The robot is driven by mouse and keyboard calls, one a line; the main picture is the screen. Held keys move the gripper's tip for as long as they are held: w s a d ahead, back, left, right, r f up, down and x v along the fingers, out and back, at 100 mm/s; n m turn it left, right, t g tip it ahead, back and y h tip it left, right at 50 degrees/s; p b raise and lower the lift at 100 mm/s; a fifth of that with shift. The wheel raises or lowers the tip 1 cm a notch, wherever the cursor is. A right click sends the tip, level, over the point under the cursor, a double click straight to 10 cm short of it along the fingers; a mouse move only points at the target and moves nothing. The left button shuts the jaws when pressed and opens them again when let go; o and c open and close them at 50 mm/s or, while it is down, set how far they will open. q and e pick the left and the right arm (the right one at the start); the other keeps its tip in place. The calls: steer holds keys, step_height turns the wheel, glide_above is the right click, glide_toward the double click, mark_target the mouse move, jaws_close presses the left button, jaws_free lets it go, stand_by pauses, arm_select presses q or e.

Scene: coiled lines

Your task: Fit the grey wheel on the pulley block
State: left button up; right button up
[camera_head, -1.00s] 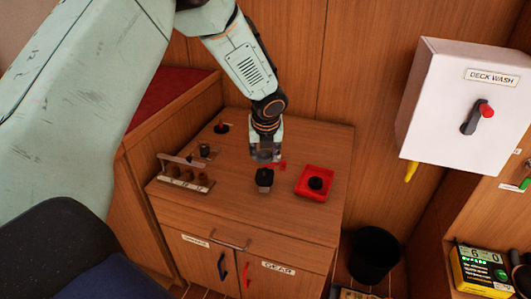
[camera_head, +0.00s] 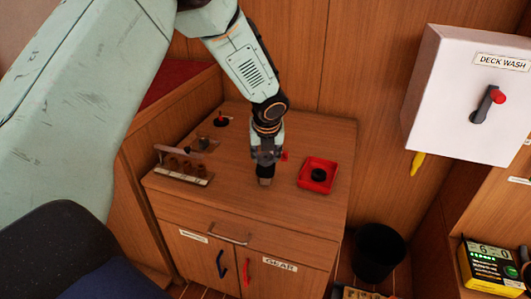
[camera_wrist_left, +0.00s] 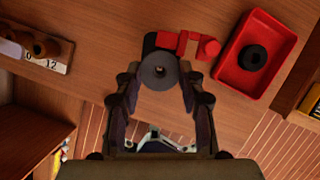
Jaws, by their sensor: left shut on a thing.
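A black piece, apparently the pulley block (camera_wrist_left: 150,41), shows partly behind the wheel, beside a red clamp (camera_wrist_left: 189,43). Whether the wheel touches the block or is seated on it, I cannot tell. In the head view my left gripper (camera_head: 265,160) is low over the cabinet top, and a small grey part (camera_head: 265,181) shows below it. The wheel is not distinguishable there. My right gripper is not in view.
A red tray (camera_head: 332,178) holding a black ring (camera_head: 319,175) stands right of the gripper on the cabinet top (camera_head: 230,195). A rack (camera_head: 183,176) with brown holders stands left. A white DECK WASH box (camera_head: 445,100) hangs at right.

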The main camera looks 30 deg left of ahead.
mark_target(265, 160)
arm_select(q)
steer(key=shift+a+f, duration=0.1)
steer(key=shift+a, duration=0.05)
steer(key=shift+p, duration=0.4)
stand_by(0.5)
steer(key=shift+p, duration=0.45)
steer(key=shift+f+b, duration=0.85)
steer(key=shift+f, duration=0.6)
